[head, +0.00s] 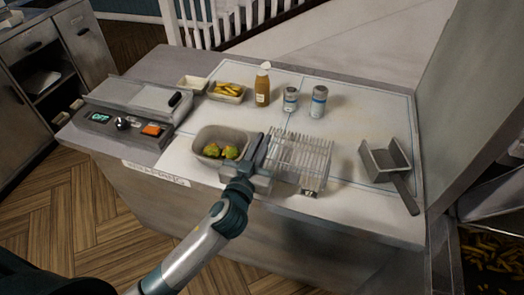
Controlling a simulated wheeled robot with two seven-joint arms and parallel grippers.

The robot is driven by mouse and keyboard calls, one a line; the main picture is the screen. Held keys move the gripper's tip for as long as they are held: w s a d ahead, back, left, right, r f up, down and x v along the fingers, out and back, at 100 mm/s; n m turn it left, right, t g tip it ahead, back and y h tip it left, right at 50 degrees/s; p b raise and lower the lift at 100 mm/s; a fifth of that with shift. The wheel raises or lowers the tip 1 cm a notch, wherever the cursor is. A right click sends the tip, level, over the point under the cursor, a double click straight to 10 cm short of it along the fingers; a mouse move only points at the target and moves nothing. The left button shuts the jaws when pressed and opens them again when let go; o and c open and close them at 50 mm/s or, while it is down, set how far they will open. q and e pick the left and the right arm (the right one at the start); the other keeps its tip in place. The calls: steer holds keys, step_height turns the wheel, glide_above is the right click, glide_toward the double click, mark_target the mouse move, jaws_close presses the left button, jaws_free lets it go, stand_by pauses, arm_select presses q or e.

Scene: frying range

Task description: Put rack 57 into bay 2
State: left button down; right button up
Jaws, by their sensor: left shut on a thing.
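A wire rack (303,155) of upright thin bars stands on the pale countertop, right of centre. A small tag shows at its front lower edge, but I cannot read its number. My left gripper (262,147) is at the rack's left side, between it and a grey tub, and is shut on the rack's left end. The fingers partly hide that end. I cannot tell whether the rack is lifted off the counter. No bay marked 2 can be read; thin blue lines divide the countertop (345,215). My right gripper is not in view.
A grey tub (208,135) with green food stands left of the gripper. Behind are a tray of yellow pieces (228,97), a sauce bottle (262,88) and two cans (319,100). A scoop (384,160) lies right. A control unit (125,125) reads OFF.

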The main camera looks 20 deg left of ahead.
arm_select(q)
steer(key=shift+f+p, duration=0.35)
steer(key=shift+f, duration=1.35)
steer(key=shift+f, duration=0.15)
steer(key=shift+f, duration=0.1)
steer(key=c, duration=1.9)
jaws_free()
steer(key=s+a+b, duration=0.1)
steer(key=s+b, duration=0.6)
steer(key=s, duration=1)
steer(key=shift+s+r+b, duration=0.2)
steer(key=shift+r+b, duration=0.1)
steer(key=shift+r, duration=0.1)
